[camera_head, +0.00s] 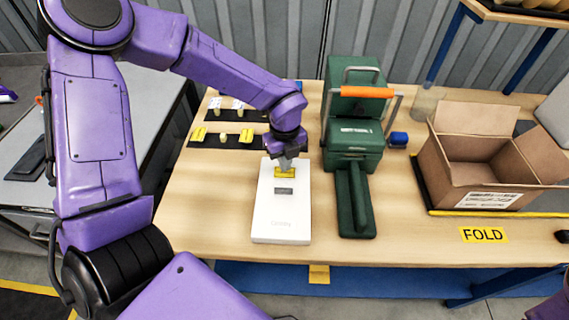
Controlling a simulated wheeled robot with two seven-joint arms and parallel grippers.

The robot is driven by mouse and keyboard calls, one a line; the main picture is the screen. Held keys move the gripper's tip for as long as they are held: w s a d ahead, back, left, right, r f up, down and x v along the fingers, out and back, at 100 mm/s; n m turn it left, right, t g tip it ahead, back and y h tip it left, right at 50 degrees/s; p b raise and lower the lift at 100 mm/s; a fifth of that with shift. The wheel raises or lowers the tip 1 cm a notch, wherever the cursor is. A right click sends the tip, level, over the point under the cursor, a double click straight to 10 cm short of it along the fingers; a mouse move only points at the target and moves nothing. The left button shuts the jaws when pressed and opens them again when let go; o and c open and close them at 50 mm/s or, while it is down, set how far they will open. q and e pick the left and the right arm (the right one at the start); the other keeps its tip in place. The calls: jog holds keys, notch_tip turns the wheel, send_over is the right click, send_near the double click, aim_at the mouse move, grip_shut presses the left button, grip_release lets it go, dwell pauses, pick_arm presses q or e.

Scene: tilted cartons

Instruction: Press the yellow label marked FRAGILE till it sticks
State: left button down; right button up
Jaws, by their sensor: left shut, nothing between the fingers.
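The yellow label (285,174) lies on the far part of a white box (282,216) on the wooden table. My left gripper (285,166) points down right over the label, and its fingertips hide part of it. The fingers are shut with nothing between them. They look to be at or very near the label; I cannot tell whether they touch it. Any print on the label is too small and covered to read. A small grey patch (284,191) sits just below the label on the box.
A green press with an orange handle (367,92) stands close right of the box. An open cardboard carton (480,160) is farther right. Dark strips with yellow and pale pieces (222,139) lie to the left. A yellow FOLD sign (483,235) marks the front right.

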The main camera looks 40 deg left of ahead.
pick_arm(q)
jog(key=shift+f+b, duration=0.7)
jog(key=shift+f, duration=0.2)
jog(key=shift+r, duration=0.15)
notch_tip(320, 180, up, 7)
jog(key=p, duration=0.5)
jog(key=shift+p, duration=0.4)
